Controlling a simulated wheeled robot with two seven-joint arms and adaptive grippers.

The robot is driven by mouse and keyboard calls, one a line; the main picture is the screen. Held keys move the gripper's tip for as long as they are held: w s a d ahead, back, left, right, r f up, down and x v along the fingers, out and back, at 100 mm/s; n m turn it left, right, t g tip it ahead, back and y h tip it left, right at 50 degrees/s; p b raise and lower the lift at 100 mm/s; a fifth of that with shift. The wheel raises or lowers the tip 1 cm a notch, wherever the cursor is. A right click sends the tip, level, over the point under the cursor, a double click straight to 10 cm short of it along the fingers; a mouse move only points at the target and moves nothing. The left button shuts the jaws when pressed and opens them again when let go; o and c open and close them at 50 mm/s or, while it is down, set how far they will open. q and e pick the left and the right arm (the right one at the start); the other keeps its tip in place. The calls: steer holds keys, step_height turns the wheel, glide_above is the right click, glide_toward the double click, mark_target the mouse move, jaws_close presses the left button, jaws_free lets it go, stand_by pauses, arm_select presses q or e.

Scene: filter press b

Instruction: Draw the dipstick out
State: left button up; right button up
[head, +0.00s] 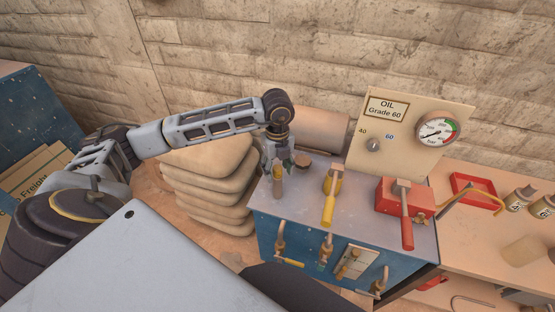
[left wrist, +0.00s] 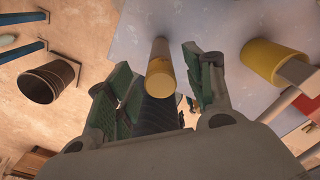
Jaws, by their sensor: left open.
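The upright stick with a tan-yellow round handle (head: 278,184), which looks like the dipstick, stands at the left end of the blue machine's grey top (head: 300,222). My left gripper (head: 279,162) is right at it, pointing down, with green finger pads. In the left wrist view the tan-yellow handle (left wrist: 161,66) shows between the two spread fingers (left wrist: 160,90), with a gap on each side. The gripper is open and does not hold it. The stick's lower part is hidden. My right gripper is not in view.
A yellow-handled lever (head: 329,202) and a red lever (head: 405,218) stand to the right. A brown cap (head: 303,161) is close behind the gripper. An oil panel with a gauge (head: 437,132) rises at the back. Stacked sacks (head: 209,180) lie left of the machine.

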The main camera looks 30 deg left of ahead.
arm_select(q)
steer(key=shift+f, duration=0.9)
steer(key=c, duration=1.1)
steer(key=shift+r, duration=0.1)
steer(key=shift+c, duration=0.2)
